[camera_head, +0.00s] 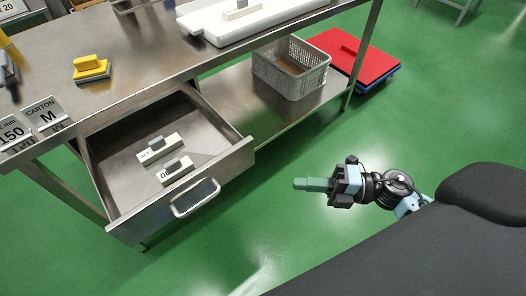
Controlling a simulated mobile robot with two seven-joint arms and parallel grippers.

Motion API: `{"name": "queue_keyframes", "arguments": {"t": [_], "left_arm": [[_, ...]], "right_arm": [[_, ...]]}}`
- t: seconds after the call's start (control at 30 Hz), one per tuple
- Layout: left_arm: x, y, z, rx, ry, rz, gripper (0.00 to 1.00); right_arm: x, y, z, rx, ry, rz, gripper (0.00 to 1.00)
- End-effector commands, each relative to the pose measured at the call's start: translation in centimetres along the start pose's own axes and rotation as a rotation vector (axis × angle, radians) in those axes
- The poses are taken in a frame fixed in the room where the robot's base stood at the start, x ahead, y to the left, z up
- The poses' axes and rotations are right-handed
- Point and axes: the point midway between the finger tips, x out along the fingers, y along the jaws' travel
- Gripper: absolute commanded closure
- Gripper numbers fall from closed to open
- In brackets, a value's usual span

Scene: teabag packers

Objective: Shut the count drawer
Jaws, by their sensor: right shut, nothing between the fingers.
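The count drawer (213,160) is a steel drawer under the workbench and stands pulled well out. Its front panel carries a pale bar handle (195,198). Inside lie two small white blocks with grey grips, a farther one (158,149) and a nearer one (176,172). My right gripper (298,184) is to the right of the drawer front, over the green floor, apart from the handle. Its fingers are together and hold nothing. My left gripper is not in view.
The steel workbench (125,50) carries a yellow-handled tool (90,67), number signs (45,115) and a white tray (205,32). A grey basket (290,68) stands on its lower shelf. A red-topped cart (355,58) is beyond. Floor between drawer and gripper is clear.

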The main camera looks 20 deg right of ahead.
Motion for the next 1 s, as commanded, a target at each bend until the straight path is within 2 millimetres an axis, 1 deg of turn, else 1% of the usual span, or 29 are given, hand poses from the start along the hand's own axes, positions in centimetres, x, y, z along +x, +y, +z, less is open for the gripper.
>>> {"name": "queue_keyframes", "arguments": {"t": [0.17,0.6,0.8,1.0], "left_arm": [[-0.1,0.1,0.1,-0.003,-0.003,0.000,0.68],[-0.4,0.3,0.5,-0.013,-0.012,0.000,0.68],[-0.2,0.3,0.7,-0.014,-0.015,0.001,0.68],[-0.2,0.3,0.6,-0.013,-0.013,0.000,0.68]], "right_arm": [[1.9,0.1,0.0,0.001,-0.001,0.005,1.00],[10.0,0.2,0.0,0.002,-0.001,0.007,1.00],[11.8,0.0,1.9,0.003,-0.003,0.003,1.00],[12.6,0.0,2.8,0.004,-0.003,0.003,1.00]]}}
